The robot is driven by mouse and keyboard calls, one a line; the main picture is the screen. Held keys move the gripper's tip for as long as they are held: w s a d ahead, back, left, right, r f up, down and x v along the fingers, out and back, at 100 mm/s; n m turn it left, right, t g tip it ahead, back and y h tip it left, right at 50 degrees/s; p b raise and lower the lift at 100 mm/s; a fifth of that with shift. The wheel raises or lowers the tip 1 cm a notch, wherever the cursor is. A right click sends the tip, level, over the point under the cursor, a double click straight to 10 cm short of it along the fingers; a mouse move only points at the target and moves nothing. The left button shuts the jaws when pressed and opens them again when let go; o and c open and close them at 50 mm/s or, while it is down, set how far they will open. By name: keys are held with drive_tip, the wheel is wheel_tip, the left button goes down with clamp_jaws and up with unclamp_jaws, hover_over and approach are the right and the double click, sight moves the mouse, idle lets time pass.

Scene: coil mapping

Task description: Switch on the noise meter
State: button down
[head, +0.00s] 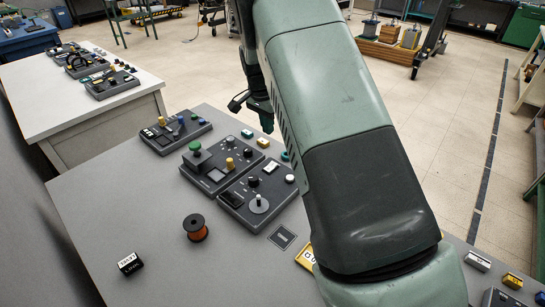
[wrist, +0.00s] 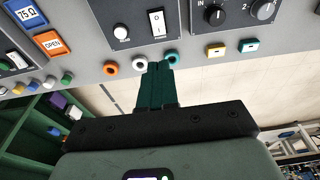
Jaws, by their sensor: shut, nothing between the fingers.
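No label that I can read names the noise meter, so I cannot tell which unit it is. In the wrist view a dark panel (wrist: 133,32) carries a white rocker switch (wrist: 157,23) marked with I and O, and a round white button (wrist: 121,32). My gripper (wrist: 160,66) is shut and empty, its teal fingers below this panel in the picture, near the table edge. In the head view my gripper (head: 263,117) is beyond the dark control units, partly hidden by my arm. Those units include one with a green knob (head: 195,147) and one with a grey dial (head: 259,204).
Another panel (wrist: 236,18) with knobs is to the right. A copper spool (head: 196,228) and small black-and-white block (head: 130,263) stand on the otherwise clear left of the grey table (head: 95,215).

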sight(273, 163)
drive_tip(key=f, duration=0.4)
drive_tip(key=w+d+f, duration=0.1)
drive_tip(key=f, duration=0.8)
drive_tip(key=shift+w+d+f, duration=0.25)
drive_tip(key=shift+f, duration=0.15)
